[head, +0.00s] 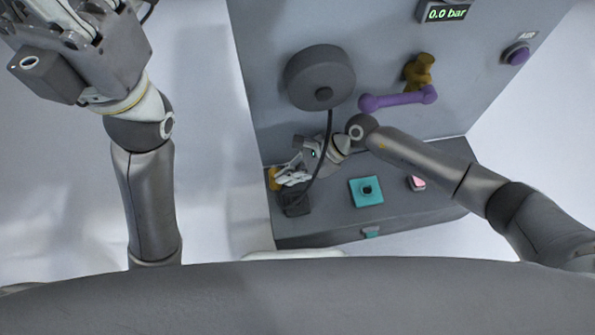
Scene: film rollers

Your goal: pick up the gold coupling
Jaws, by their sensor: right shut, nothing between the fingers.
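A small gold piece (273,179), which looks like the gold coupling, is at the left end of the grey ledge. It is partly hidden behind my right gripper. My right gripper (284,179) is shut and empty, with its fingertips right beside the gold piece; I cannot tell whether they touch it. A second gold-brown part (419,71) is on the grey panel, by a purple lever. My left gripper (62,22) is raised at the top left, far from the panel and cut by the picture's edge; its jaw opening is unclear.
The grey ledge (330,228) bears a teal square (366,191), a pink item (417,183) and a dark block (294,204). A cable hangs from a round grey reel (320,78) across my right gripper. The purple lever (398,99) is above my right arm.

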